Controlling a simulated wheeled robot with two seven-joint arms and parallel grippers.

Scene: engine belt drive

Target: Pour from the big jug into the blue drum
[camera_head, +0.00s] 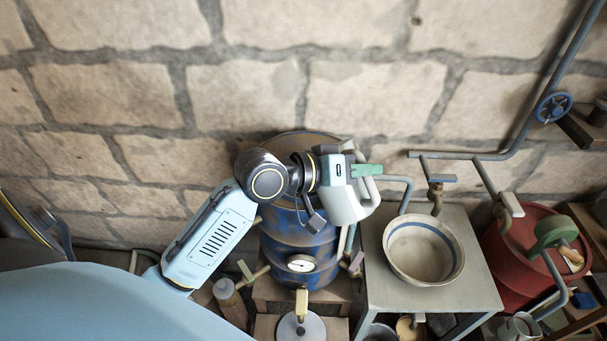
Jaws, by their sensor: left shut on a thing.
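The blue drum (290,250) stands against the stone wall, with rusty patches and a round gauge on its front. My left arm reaches in from the left, and my left gripper (362,170) is over the right side of the drum. It is shut on a pale grey-white jug (346,206), at or near its handle, which is on the right. The jug hangs above the drum's right edge. Its spout and contents are hidden, and I cannot tell its exact tilt. The gripper and forearm cover part of the drum's top. My right gripper is not in view.
A metal table (465,293) right of the drum holds a wide bowl (423,250) with a blue ring. Pipes and taps run along the wall behind it. A red barrel (515,262) stands at the right. A bottle (228,298) stands left of the drum's base.

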